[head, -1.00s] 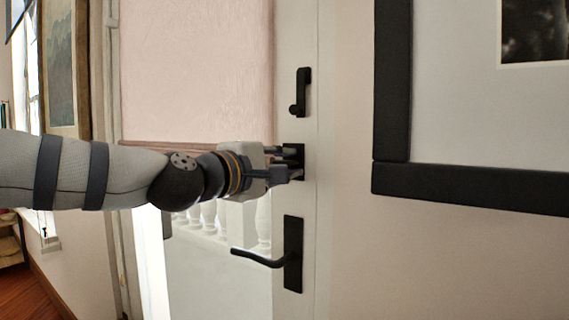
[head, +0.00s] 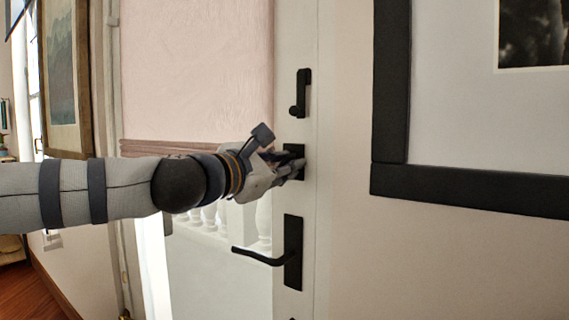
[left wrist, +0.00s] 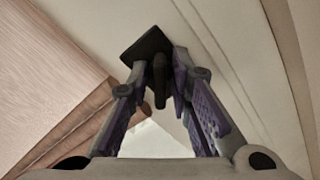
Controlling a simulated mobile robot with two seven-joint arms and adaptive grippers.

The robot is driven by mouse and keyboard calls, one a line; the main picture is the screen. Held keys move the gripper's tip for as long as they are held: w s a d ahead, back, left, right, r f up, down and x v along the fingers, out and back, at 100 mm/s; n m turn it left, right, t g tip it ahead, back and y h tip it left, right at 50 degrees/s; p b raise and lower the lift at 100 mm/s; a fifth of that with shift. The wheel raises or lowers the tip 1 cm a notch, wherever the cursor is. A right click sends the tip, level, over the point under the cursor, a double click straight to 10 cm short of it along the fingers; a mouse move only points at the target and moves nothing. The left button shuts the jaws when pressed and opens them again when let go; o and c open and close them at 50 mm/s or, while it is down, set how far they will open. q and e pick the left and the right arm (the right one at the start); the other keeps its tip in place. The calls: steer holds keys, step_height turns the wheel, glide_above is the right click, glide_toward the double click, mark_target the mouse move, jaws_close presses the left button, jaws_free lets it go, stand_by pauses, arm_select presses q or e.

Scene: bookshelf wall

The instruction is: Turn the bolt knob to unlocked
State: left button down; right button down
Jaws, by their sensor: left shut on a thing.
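The bolt knob shows in the left wrist view (left wrist: 160,82) as a dark bar on a square black plate (left wrist: 147,47). In the head view the plate (head: 299,150) is on the door's edge strip, mostly covered by my left gripper (head: 292,166). My left gripper is shut on the knob, with a finger on each side of it, and its wrist is rolled to a slant. In the left wrist view the fingers (left wrist: 166,88) reach up to the plate. My right gripper is not in view.
A black lever handle (head: 293,253) is below the knob, and a small black latch (head: 300,93) is above it. The white door (head: 297,195) has a glazed panel. A black picture frame (head: 390,90) hangs on the wall at right.

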arm_select(q)
steer(key=n, duration=0.3)
steer(key=shift+f+n, duration=0.1)
steer(key=shift+n, duration=0.2)
steer(key=shift+n+b, duration=0.3)
steer(key=shift+n, duration=1.7)
steer(key=c, duration=1.7)
jaws_free()
